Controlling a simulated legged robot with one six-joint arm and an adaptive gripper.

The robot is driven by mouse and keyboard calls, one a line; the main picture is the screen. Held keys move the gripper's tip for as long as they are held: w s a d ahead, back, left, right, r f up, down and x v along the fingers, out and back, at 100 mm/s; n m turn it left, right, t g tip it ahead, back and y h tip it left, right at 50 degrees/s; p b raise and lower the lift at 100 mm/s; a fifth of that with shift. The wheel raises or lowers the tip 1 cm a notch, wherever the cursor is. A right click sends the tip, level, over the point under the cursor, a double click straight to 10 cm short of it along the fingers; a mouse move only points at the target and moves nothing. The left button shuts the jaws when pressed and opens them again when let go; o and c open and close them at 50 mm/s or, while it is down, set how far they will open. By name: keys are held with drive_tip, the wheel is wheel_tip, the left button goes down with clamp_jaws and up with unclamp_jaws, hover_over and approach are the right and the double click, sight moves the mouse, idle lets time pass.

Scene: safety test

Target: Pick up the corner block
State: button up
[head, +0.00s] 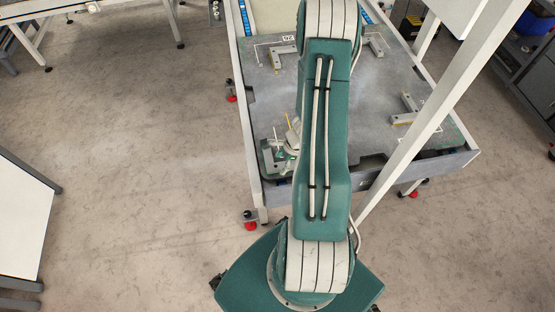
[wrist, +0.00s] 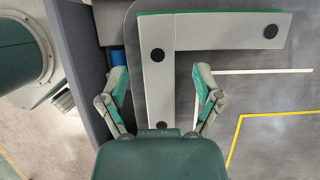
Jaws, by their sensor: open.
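The corner block (wrist: 215,42) is a grey L-shaped piece with black round dots and a green far edge in the wrist view. One leg runs across the top and the other runs down toward my gripper (wrist: 159,80). My gripper is open, with one finger on each side of the downward leg. The lower end of that leg is partly hidden by the gripper body. In the head view my gripper (head: 286,148) is small, at the table's near left corner, partly hidden by my arm.
Other L-shaped blocks lie on the grey table (head: 370,90): one at back left (head: 277,57), one at back right (head: 372,46) and one at right (head: 406,110). A raised grey side wall (wrist: 75,70) stands left of my gripper. A pale post slants across the table's right side.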

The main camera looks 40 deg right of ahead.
drive_tip(key=shift+w+a+f, duration=0.1)
drive_tip(key=shift+a+f, duration=0.1)
drive_tip(key=shift+f, duration=0.3)
clamp_jaws()
